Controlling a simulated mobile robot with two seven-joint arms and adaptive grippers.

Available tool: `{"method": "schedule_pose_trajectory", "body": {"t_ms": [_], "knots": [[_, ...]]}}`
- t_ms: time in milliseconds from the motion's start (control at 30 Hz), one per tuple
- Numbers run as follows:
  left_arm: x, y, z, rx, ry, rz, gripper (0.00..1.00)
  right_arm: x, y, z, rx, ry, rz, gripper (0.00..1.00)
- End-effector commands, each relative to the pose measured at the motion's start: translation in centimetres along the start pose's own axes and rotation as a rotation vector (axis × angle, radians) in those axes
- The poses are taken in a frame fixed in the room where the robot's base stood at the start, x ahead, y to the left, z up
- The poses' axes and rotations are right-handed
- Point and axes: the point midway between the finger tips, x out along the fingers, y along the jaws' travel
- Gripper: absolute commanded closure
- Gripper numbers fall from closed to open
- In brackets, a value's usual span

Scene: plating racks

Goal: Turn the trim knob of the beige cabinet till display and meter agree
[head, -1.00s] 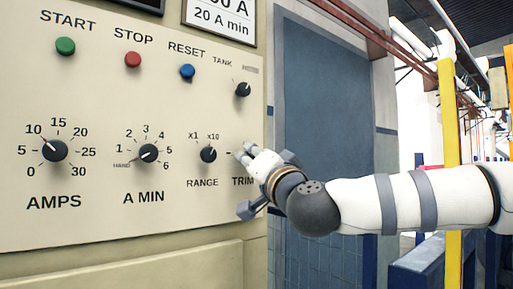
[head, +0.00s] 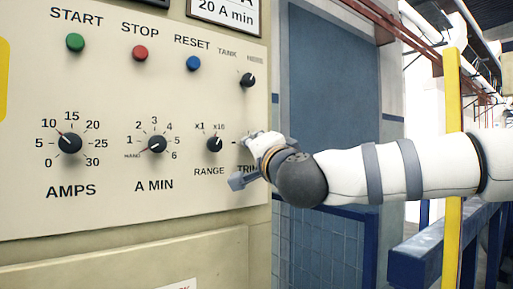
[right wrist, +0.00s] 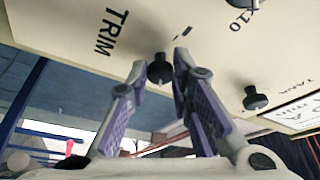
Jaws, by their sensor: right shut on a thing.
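The beige cabinet (head: 110,215) fills the left of the head view, its panel facing me. The trim knob (right wrist: 160,72) is black and shows in the right wrist view by the TRIM lettering. In the head view it is hidden behind my right gripper (head: 252,144). In the right wrist view my right gripper (right wrist: 160,64) has its two fingertips on either side of the knob, shut on it. The card (head: 228,10) above reads 20 A min on its visible line. No display or meter reading is visible. My left gripper is out of view.
The range knob (head: 215,144) is close left of my right gripper and the tank knob (head: 248,80) is just above. Further left are the A MIN knob (head: 157,144) and AMPS knob (head: 70,143). A yellow post (head: 454,150) and blue rail (head: 425,258) stand at right.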

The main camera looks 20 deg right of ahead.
Motion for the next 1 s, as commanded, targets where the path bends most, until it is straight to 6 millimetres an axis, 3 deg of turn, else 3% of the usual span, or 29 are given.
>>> {"method": "schedule_pose_trajectory", "body": {"t_ms": [167, 200, 267, 533, 633, 1000], "knots": [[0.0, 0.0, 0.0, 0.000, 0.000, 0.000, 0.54, 0.0, -0.1, 0.0, -0.001, -0.001, -0.002, 1.00], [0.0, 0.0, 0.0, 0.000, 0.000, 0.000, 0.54, 0.0, -0.1, 0.0, -0.001, -0.001, -0.002, 0.70], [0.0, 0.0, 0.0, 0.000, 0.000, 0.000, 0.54, 0.0, -0.1, 0.0, -0.001, -0.001, -0.002, 0.59], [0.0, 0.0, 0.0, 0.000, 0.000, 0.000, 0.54, -0.1, 0.0, 0.0, -0.001, 0.000, -0.001, 0.59], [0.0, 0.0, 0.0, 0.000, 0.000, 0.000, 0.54, -1.0, -0.1, 0.0, -0.002, 0.000, -0.003, 0.59], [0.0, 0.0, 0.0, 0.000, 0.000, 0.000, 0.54, -10.2, -0.1, 0.0, -0.001, -0.001, -0.004, 0.59]]}}
